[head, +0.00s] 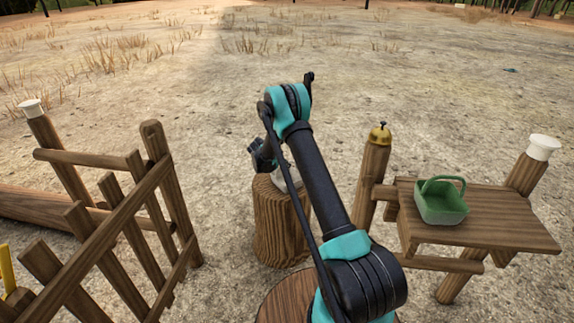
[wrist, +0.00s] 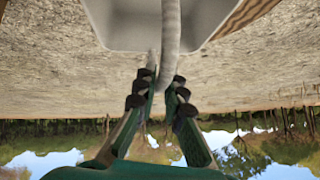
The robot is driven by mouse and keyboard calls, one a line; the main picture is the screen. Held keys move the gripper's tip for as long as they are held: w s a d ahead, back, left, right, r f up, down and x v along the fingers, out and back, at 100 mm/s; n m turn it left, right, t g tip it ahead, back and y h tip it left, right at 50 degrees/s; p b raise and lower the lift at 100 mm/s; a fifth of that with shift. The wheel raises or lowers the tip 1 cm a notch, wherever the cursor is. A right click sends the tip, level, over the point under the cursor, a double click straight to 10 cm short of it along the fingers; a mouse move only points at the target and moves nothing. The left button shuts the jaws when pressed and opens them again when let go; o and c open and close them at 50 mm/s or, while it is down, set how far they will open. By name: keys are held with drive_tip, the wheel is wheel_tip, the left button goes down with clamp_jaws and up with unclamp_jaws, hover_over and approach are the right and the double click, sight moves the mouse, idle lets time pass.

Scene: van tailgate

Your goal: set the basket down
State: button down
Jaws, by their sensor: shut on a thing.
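A pale grey basket (wrist: 120,28) with an upright grey handle (wrist: 171,40) fills the top of the wrist view, which is upside down. My gripper (wrist: 164,84) is shut on that handle, one finger on each side. In the head view, the basket (head: 291,177) is mostly hidden behind my arm, at the top of a wooden stump (head: 280,225). My gripper (head: 262,156) is partly hidden there too. Whether the basket touches the stump cannot be told.
A green basket (head: 441,205) stands on a wooden bench (head: 510,220) at the right. A post with a brass bell (head: 380,136) rises left of it. A wooden fence (head: 125,215) stands at the left. A round wooden top (head: 283,300) is near me. Open dirt lies beyond.

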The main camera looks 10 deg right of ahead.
drive_tip(key=c, duration=1.6)
unclamp_jaws()
drive_tip(key=v, duration=1.2)
drive_tip(key=s+d+r+n+g+y, duration=0.15)
drive_tip(key=s+d+r+n, duration=0.35)
drive_tip(key=s+r, duration=0.55)
drive_tip(key=s+d+r+n+y, duration=0.1)
drive_tip(key=s+d, duration=0.1)
drive_tip(key=s, duration=0.5)
drive_tip(key=s+d+r+n+y, duration=0.1)
drive_tip(key=s+d, duration=0.1)
drive_tip(key=s, duration=0.4)
drive_tip(key=s+f+n+y, duration=0.1)
drive_tip(key=s+n, duration=0.1)
drive_tip(key=s, duration=0.6)
drive_tip(key=s+f+n+y, duration=0.1)
drive_tip(key=s+n, duration=0.1)
drive_tip(key=s, duration=0.7)
drive_tip(key=s+f+n+y, duration=0.1)
drive_tip(key=s+n, duration=0.1)
drive_tip(key=s, duration=0.6)
drive_tip(key=shift+s+a+f+n+y, duration=0.1)
drive_tip(key=shift+s+f+n+y, duration=0.1)
drive_tip(key=shift+n+y, duration=0.15)
